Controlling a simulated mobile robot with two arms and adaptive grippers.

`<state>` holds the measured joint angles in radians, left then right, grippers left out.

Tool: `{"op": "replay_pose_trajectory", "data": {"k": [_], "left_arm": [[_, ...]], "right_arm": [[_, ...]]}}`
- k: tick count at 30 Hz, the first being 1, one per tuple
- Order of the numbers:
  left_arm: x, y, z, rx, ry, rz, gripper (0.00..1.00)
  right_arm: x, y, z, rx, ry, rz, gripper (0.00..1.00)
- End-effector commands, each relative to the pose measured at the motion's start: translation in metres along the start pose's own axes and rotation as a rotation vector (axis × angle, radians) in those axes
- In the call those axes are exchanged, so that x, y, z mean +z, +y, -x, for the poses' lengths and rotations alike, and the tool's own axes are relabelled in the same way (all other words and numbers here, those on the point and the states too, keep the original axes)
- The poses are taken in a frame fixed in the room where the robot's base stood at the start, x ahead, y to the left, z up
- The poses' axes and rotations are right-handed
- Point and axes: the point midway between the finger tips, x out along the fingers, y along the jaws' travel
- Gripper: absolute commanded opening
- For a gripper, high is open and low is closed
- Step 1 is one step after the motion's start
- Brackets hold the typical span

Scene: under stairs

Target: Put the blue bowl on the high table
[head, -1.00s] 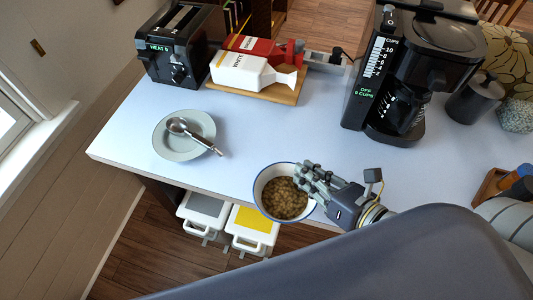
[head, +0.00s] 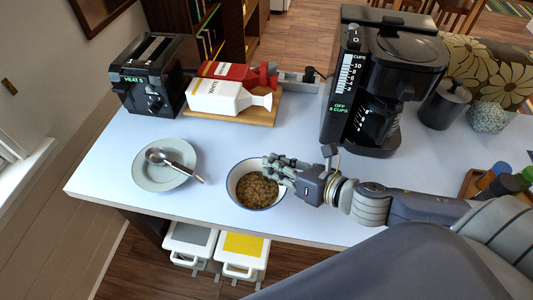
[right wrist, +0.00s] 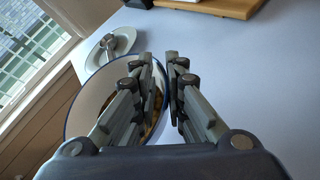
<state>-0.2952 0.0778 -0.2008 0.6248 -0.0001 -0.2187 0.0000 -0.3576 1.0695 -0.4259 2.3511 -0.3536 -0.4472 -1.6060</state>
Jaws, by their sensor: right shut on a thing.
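The bowl (head: 240,190) is white inside with a blue rim and holds brown food. It is upright at the front part of the pale tabletop (head: 225,140); I cannot tell whether its base touches the top. My right gripper (head: 274,170) is shut on the bowl's right rim. In the right wrist view, the bowl (right wrist: 90,98) is at left, with one finger of the right gripper (right wrist: 171,60) over its inside and the other outside. The fingers hide part of the rim. My left gripper is not in view.
A plate (head: 142,178) with a spoon (head: 175,163) lies left of the bowl. Behind are a toaster (head: 150,80), a wooden board (head: 262,116) with two cartons, and a coffee maker (head: 380,80). Two white bins (head: 240,262) stand below the front edge.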

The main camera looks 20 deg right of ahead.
Motion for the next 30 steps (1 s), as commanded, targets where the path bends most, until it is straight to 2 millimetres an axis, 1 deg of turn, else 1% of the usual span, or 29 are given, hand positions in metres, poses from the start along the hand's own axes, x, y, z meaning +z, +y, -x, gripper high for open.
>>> {"op": "replay_pose_trajectory", "data": {"k": [1,6,9,14,18,25,30], "left_arm": [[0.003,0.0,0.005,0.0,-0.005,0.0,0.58],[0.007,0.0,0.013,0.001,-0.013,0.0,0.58],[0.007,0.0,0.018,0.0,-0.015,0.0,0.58],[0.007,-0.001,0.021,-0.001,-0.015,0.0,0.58],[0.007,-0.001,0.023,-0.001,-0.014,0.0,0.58],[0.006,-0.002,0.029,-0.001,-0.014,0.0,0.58],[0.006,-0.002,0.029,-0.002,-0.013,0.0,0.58]], "right_arm": [[0.008,-0.001,-0.006,0.002,-0.007,0.002,0.0],[0.019,-0.01,-0.027,0.002,-0.007,0.001,0.0],[0.025,-0.016,-0.039,0.003,-0.006,0.0,0.0],[0.029,-0.021,-0.051,0.003,-0.005,0.001,0.0],[0.025,-0.024,-0.055,0.004,-0.002,-0.003,0.0],[0.002,-0.034,-0.065,0.003,-0.002,-0.004,0.0],[-0.002,-0.036,-0.066,0.004,-0.003,0.0,0.0]]}}
